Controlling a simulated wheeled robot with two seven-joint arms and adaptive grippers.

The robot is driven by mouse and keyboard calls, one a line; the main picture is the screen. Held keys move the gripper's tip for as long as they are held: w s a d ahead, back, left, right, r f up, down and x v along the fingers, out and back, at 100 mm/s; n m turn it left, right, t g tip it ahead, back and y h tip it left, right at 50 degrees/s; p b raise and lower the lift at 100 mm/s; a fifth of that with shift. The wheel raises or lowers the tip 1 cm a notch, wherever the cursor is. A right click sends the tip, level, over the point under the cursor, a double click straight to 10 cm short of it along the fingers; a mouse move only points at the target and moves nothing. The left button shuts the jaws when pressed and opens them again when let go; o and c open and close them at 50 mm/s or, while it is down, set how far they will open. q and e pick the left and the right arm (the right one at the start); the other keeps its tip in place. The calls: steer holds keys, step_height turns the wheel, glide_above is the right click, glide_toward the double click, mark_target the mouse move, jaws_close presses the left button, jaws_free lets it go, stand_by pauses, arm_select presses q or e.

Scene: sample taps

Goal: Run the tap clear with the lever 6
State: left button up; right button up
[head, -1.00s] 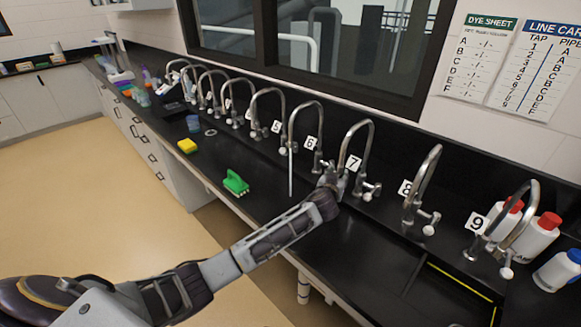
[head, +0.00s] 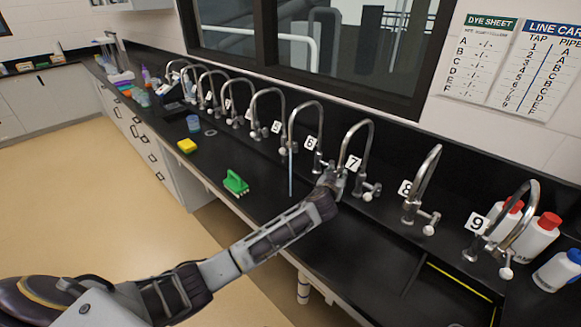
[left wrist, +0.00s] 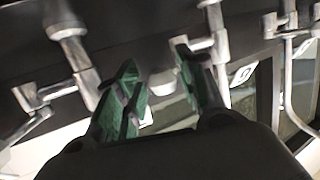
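Tap 6 (head: 305,104) is a curved steel tap by the "6" label (head: 311,143). A thin, pale blue stream (head: 290,178) falls from its spout. My left gripper (head: 331,178) is near the base of tap 6, beside its lever, and partly in front of tap 7's spout. In the left wrist view, the gripper's green-padded fingers (left wrist: 158,72) are spread apart. A whitish knob (left wrist: 163,82) shows between them; contact with it is unclear. My right gripper is not in view.
Other numbered taps line the black counter, including tap 7 (head: 362,124) and tap 8 (head: 434,156) close to my arm. A green brush (head: 235,183) and yellow sponge (head: 187,146) lie on the left. Red-capped bottles (head: 537,238) stand at right.

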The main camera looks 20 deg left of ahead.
arm_select(q)
steer(key=a+p, duration=0.1)
steer(key=a, duration=0.5)
steer(key=shift+s+a, duration=0.2)
steer(key=shift+a, duration=0.1)
steer(key=shift+d, duration=0.1)
steer(key=shift+d, duration=0.2)
stand_by(0.6)
steer(key=p+v, duration=0.3)
steer(key=v, duration=0.4)
stand_by(0.4)
stand_by(0.4)
